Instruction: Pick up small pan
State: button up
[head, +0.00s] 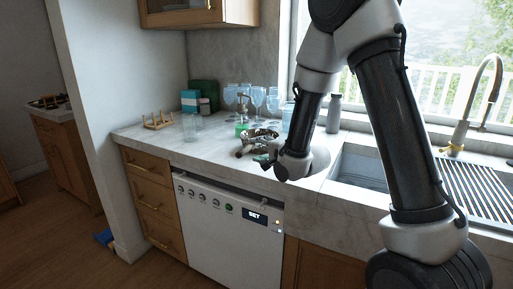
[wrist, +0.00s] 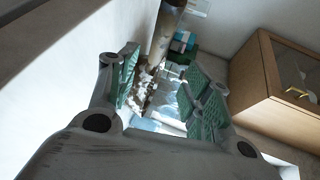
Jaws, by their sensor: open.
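My gripper (head: 264,161) is low over the counter edge, just in front of this item. I cannot tell from the head view whether they touch. In the wrist view my gripper (wrist: 163,88) has its two green-padded fingers spread wide. Blurred pale and bluish shapes show between and beyond the fingers, with nothing clearly held. I cannot make out the pan in the wrist view.
Several blue glasses (head: 257,97) stand behind the item. A grey bottle (head: 334,114) stands by the window. A wooden rack (head: 158,121) and a clear glass (head: 191,127) are to the left. The sink (head: 360,168) is to the right. A dishwasher (head: 228,224) is below the counter.

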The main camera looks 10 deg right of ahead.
aim_at(250, 148)
jog(key=x, duration=0.7)
jog(key=shift+w+f, duration=0.1)
jog(key=shift+f, duration=0.35)
grip_shut()
jog(key=shift+r, duration=0.1)
